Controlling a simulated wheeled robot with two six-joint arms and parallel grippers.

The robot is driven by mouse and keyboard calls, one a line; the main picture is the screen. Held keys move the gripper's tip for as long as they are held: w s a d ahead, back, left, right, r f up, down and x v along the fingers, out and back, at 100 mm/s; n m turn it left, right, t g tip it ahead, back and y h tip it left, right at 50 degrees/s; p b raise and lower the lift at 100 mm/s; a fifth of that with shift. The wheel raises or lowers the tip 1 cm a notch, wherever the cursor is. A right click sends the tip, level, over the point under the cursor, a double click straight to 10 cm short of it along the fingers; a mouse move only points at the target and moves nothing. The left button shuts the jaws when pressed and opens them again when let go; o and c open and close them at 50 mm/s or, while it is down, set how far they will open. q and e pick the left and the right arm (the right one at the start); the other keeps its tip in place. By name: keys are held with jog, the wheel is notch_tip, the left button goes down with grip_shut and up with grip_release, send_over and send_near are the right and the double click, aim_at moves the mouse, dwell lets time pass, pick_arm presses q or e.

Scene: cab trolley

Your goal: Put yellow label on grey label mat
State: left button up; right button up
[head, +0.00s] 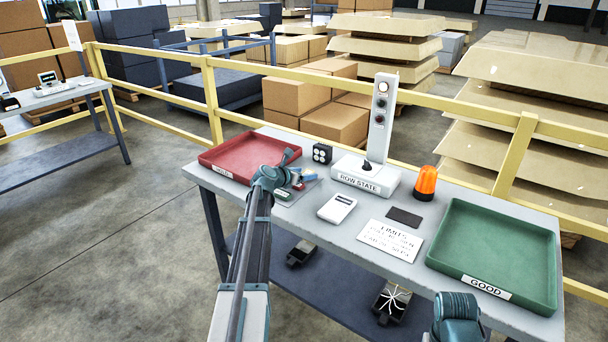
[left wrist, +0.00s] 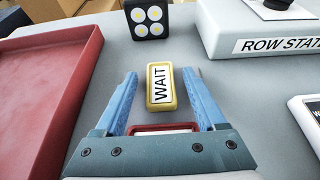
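The yellow label (left wrist: 161,86), marked WAIT, lies face up on the table in the left wrist view. My left gripper (left wrist: 160,78) is open, with its blue fingers to either side of the label and a gap at each side. In the head view, my left gripper (head: 296,168) mostly hides the yellow label. A red-edged label (left wrist: 165,129) shows nearer the palm, partly hidden by it. Part of my right gripper (head: 458,318) shows at the bottom of the head view; its fingers cannot be made out. I cannot clearly pick out the grey label mat.
A red tray (head: 207,161) is at the left and a green GOOD tray (head: 546,245) at the right. The ROW STATE box (head: 365,180), a black four-light block (head: 322,153), an orange beacon (head: 426,184), a white device (head: 337,207), a limits card (head: 391,240) and a dark pad (head: 404,217) share the table.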

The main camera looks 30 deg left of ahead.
pick_arm(q)
jog(key=shift+r, duration=0.1)
jog(key=shift+s+r+p, duration=0.1)
jog(key=shift+r+p, duration=0.1)
jog(key=shift+p, duration=0.1)
jog(key=p+v, duration=0.4)
jog(key=v, duration=0.7)
jog(key=shift+s, duration=0.4)
